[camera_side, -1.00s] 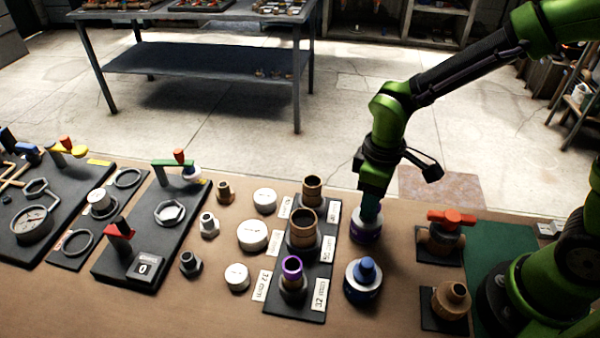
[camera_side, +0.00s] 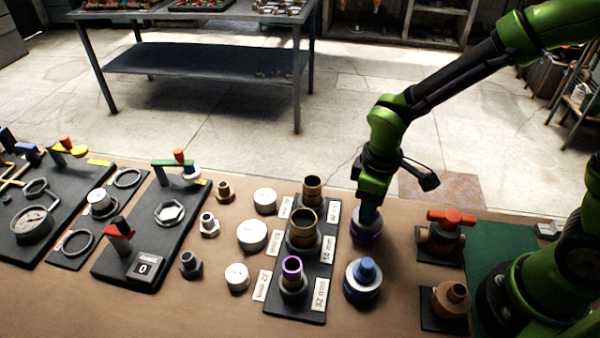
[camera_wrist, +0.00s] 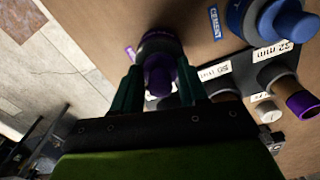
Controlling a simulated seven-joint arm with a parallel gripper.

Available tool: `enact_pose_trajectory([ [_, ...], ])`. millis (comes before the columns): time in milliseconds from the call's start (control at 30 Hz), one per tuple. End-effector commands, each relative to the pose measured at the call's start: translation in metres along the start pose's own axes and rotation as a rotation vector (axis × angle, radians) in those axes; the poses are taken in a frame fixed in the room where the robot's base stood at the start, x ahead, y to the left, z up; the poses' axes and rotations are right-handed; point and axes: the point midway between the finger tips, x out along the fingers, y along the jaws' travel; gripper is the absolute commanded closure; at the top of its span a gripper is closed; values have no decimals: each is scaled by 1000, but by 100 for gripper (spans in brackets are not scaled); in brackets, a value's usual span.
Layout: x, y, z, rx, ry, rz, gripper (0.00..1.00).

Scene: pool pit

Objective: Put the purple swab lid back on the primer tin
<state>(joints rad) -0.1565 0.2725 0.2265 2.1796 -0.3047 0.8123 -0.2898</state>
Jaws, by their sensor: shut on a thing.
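The primer tin (camera_side: 365,236) stands on the brown bench to the right of the black pipe-stub board, its upper part behind my fingers. My gripper (camera_side: 369,211) points down directly over it. In the wrist view, my gripper (camera_wrist: 158,88) has its two green fingers on either side of the dark purple swab lid (camera_wrist: 158,76) and is shut on it. The primer tin (camera_wrist: 157,38) shows just beyond the lid, with a dark label band. The lid is at the tin's top; whether it is fully seated I cannot tell.
A cement tin with a blue lid (camera_side: 364,272) stands close in front of the primer tin. The pipe-stub board (camera_side: 310,313) lies to the left, with a purple-rimmed stub (camera_side: 292,268). An orange-handled valve (camera_side: 446,232) stands to the right.

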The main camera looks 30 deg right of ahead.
Motion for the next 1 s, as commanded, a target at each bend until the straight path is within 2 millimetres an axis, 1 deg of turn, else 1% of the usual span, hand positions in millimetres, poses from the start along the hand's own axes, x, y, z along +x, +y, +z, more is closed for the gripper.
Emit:
enact_pose_trajectory([
  [667, 3, 0, 0, 1, -1, 0, 77],
  [700, 3, 0, 0, 1, -1, 0, 53],
  [800, 3, 0, 0, 1, -1, 0, 37],
  [867, 3, 0, 0, 1, 0, 0, 28],
  [1000, 3, 0, 0, 0, 0, 0, 27],
])
